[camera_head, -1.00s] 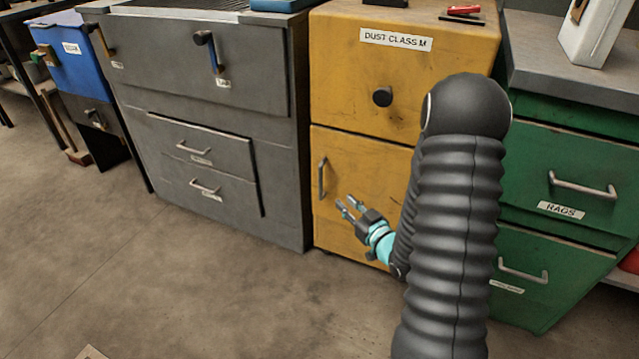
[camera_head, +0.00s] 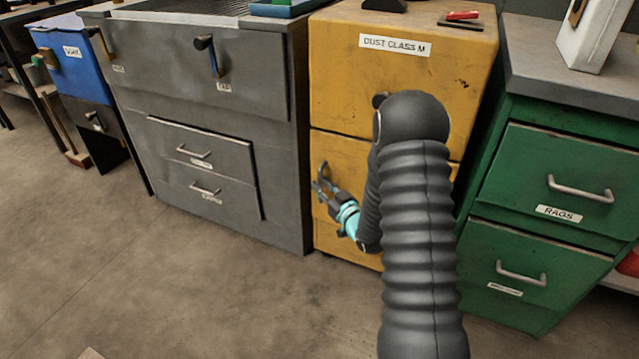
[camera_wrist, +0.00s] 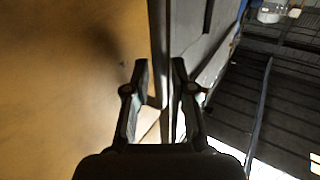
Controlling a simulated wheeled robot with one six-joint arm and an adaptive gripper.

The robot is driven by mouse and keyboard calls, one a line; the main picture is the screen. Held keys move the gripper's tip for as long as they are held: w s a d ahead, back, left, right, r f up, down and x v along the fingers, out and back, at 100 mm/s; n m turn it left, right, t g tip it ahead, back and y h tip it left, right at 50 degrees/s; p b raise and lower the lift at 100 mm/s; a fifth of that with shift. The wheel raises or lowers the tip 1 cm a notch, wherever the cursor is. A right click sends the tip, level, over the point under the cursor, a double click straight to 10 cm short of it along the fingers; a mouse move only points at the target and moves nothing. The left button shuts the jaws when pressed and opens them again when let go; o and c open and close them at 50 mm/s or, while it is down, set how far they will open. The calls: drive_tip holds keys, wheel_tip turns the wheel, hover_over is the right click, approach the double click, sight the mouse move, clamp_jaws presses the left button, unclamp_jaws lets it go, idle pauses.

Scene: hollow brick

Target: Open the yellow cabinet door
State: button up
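The yellow cabinet (camera_head: 400,85) has a closed lower door (camera_head: 355,160) with a vertical metal handle (camera_head: 323,168) near its left edge. My gripper (camera_head: 322,186) is at this handle and hides most of it. In the wrist view my gripper (camera_wrist: 160,72) is open, with a finger on either side of the handle (camera_wrist: 157,50). The bar runs up between the fingertips, with space on the right finger's side. I cannot tell whether the left finger touches it. The yellow door face (camera_wrist: 60,80) fills the left of the wrist view.
A grey cabinet (camera_head: 220,130) stands close on the left and a green drawer unit (camera_head: 540,220) on the right, both with handles. Small items lie on the yellow cabinet's top. The floor (camera_head: 200,290) in front is clear.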

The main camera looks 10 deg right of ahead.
drive_tip(key=shift+x, duration=0.8)
clamp_jaws()
